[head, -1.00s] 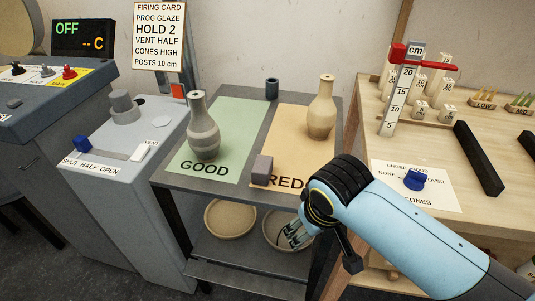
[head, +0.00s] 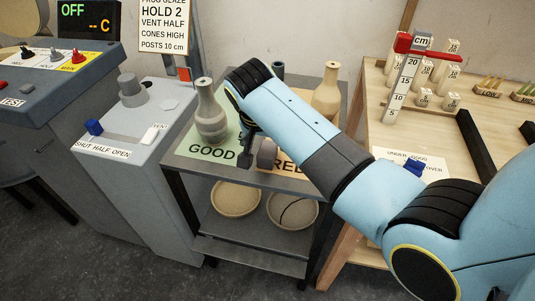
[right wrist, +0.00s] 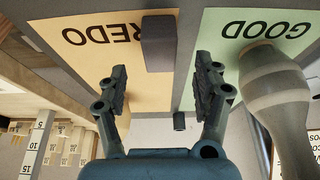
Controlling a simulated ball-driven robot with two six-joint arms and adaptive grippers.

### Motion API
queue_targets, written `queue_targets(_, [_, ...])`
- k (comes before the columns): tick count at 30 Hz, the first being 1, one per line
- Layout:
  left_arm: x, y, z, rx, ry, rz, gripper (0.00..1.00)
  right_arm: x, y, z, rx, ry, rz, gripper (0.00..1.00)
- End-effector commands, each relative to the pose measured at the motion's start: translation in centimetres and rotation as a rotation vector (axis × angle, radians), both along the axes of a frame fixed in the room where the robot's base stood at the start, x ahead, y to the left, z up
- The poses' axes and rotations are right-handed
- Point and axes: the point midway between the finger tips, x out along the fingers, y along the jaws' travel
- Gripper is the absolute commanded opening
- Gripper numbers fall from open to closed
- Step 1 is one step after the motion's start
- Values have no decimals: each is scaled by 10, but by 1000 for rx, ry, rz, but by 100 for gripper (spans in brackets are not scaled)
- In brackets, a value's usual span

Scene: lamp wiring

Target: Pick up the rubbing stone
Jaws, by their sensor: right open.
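The rubbing stone looks to be the small grey block (head: 267,152) at the front edge of the cart top, between the GOOD and REDO mats. In the right wrist view the block (right wrist: 158,42) lies ahead of my fingers, in line with the gap between them. My right gripper (right wrist: 160,82) is open and empty, its fingers spread to either side of that line. In the head view the right gripper (head: 246,152) is beside the block, partly hidden by my own wrist. Contact with the block is not visible. My left gripper is not in view.
A grey vase (head: 210,115) stands on the green GOOD mat (head: 210,152), close to my right gripper. A tan vase (head: 327,95) stands on the orange REDO mat (right wrist: 105,45). A small dark cup (right wrist: 179,121) is at the back. Two bowls sit on the lower shelf.

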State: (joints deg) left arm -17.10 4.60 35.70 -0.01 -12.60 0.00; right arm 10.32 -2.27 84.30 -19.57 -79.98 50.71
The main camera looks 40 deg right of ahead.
Motion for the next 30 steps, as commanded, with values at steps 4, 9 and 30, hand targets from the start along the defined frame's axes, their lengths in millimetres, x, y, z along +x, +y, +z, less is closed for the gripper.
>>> queue_targets(4, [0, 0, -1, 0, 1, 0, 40, 3, -4, -11, 0, 0, 1, 67])
queue_targets(9, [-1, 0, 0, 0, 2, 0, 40, 7, -10, -33, 0, 3, 1, 67])
queue_targets(30, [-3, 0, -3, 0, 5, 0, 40, 14, -17, -58, 1, -1, 3, 36])
